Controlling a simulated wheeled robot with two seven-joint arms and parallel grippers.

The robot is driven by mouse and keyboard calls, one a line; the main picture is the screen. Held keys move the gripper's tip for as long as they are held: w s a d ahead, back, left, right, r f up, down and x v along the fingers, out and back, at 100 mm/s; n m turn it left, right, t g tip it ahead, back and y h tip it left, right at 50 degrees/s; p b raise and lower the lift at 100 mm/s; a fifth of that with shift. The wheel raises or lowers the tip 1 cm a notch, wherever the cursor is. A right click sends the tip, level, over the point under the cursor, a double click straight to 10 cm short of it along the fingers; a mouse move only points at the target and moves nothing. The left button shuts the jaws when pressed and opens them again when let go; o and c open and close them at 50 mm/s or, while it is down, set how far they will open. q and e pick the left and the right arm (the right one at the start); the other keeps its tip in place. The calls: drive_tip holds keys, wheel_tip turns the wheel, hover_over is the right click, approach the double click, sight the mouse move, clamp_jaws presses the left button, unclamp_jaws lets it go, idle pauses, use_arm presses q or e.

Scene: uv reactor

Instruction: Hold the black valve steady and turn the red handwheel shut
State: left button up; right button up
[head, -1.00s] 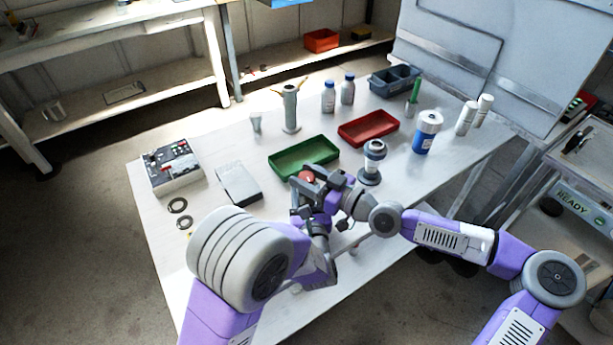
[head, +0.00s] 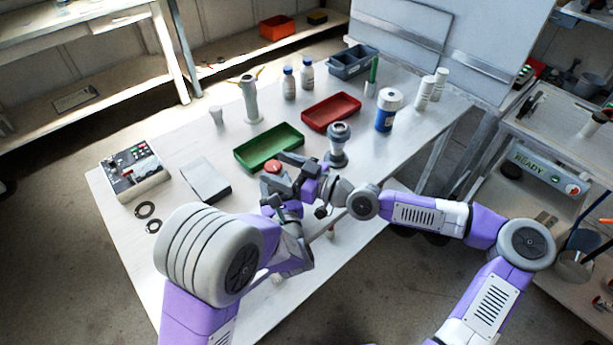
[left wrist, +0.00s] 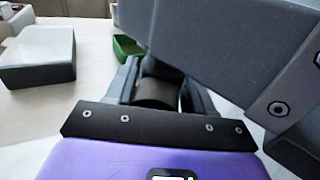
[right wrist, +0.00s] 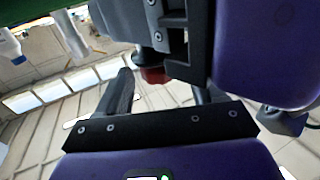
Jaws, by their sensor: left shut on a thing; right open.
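The red handwheel (head: 272,167) shows as a small red knob beside my two grippers, in front of the green tray. In the right wrist view the handwheel (right wrist: 153,76) appears between the spread fingers of my right gripper (right wrist: 160,88), partly hidden by grey gripper parts; I cannot tell if they touch it. My right gripper is open. My left gripper (left wrist: 160,88) is shut on the black valve (left wrist: 157,94), whose dark round body sits between its fingers. In the head view the grippers hide most of the valve.
The green tray (head: 242,157) lies just behind the grippers, with a red tray (head: 309,114) beyond. A grey box (head: 218,191) and a control box (head: 148,186) lie left. Bottles stand at the back.

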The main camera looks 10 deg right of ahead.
use_arm(q)
drive_tip(key=shift+r, duration=0.1)
use_arm(e)
drive_tip(key=v, duration=1)
drive_tip(key=n+g, duration=0.2)
drive_tip(key=g, duration=0.1)
approach(280, 162)
drive_tip(key=w+a+f, duration=0.2)
drive_tip(key=w, duration=0.1)
drive_tip(key=a+n+g, duration=0.1)
drive_tip(key=g, duration=0.1)
drive_tip(key=w+n+g+y, duration=0.1)
drive_tip(key=n+g, duration=0.1)
drive_tip(key=g, duration=0.1)
drive_tip(key=a+n+g+y, duration=0.1)
drive_tip(key=n+g, duration=0.1)
drive_tip(key=g, duration=0.1)
drive_tip(key=shift+w+a+r, duration=0.25)
drive_tip(key=shift+w+a, duration=0.05)
drive_tip(key=shift+w, duration=0.1)
drive_tip(key=a, duration=0.2)
drive_tip(key=s+a+n+g, duration=0.1)
drive_tip(key=a, duration=0.2)
drive_tip(key=a+n+g, duration=0.1)
drive_tip(key=a, duration=0.2)
drive_tip(key=shift+s+y, duration=0.3)
drive_tip(key=shift+s, duration=0.05)
